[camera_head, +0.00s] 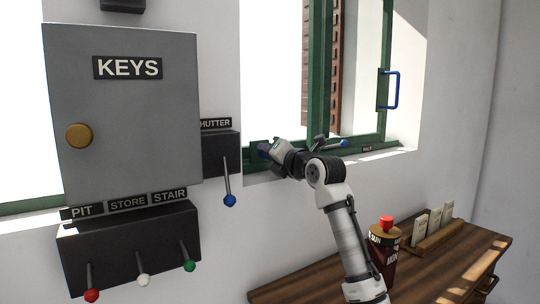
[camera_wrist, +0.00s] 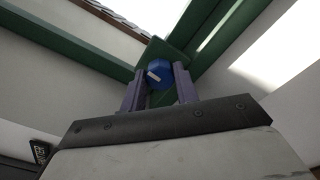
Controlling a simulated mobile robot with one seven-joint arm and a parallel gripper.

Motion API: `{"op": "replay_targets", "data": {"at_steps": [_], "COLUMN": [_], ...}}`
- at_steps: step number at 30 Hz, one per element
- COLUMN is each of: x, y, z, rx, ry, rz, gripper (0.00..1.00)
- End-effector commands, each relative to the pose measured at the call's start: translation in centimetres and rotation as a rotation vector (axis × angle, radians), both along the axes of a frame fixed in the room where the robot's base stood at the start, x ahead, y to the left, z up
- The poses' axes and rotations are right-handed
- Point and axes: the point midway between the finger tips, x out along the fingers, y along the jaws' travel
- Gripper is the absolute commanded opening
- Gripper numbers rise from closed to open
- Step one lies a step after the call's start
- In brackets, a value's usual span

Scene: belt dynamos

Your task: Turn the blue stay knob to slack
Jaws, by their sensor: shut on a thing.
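The blue stay knob (camera_wrist: 160,74) sits on a green plate (camera_wrist: 163,50) at the corner of the green window frame. It is round with a white mark on its face. In the wrist view my gripper (camera_wrist: 161,88) has one finger on each side of the knob and is shut on it. In the head view my gripper (camera_head: 266,149) is at the window sill, and the knob is mostly hidden by it. Any wording for slack beside the knob cannot be read.
A grey KEYS cabinet (camera_head: 125,120) and lever boxes with coloured balls are on the left wall. The shutter lever (camera_head: 228,185) hangs left of my arm. A blue window handle (camera_head: 392,90) is at the right. A wooden table (camera_head: 300,285) holds a red-topped canister (camera_head: 385,245).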

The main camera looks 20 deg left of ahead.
Motion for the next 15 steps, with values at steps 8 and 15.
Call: {"op": "replay_targets", "data": {"at_steps": [8,15], "x": [-0.02,-0.03], "y": [0.09,0.1], "z": [-0.22,-0.24], "rx": [-0.065,-0.081], "ry": [-0.076,-0.095], "rz": [0.002,0.003], "gripper": [0.07,0.07]}}
